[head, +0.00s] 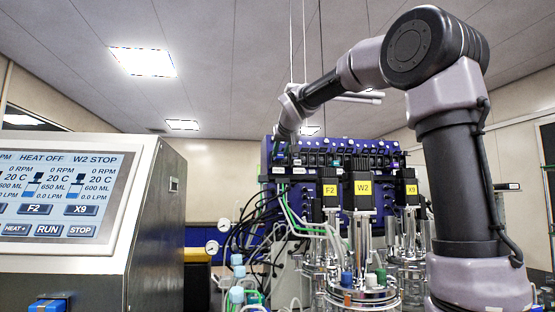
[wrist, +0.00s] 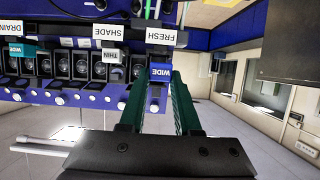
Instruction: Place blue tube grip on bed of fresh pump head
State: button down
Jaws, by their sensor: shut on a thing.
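The grip is in front of the pump row, close to the FRESH label (wrist: 161,36). The pump head bed at that label is mostly hidden behind the grip and fingers, and I cannot tell whether the grip touches it. In the head view my arm reaches to the left end of the blue pump rack (head: 345,158); the fingers and grip are too small to make out there.
In the wrist view, neighbouring pump heads (wrist: 81,68) carry THIN (wrist: 113,52) and teal WIDE (wrist: 22,50) grips. SHADE (wrist: 103,31) and DRAIN labels hang nearby. In the head view, bioreactor vessels (head: 362,292) with tubing stand below the rack, and a control console (head: 150,215) stands left.

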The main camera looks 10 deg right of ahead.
aim_at(278, 158)
jog(key=shift+w+d, duration=0.1)
jog(key=shift+w, duration=0.85)
jog(key=x, duration=0.3)
jog(key=shift+w+r, duration=0.25)
jog(key=shift+s+f, duration=0.1)
jog(key=shift+f, duration=0.3)
jog(key=shift+f, duration=0.1)
jog(key=c, duration=0.6)
grip_release()
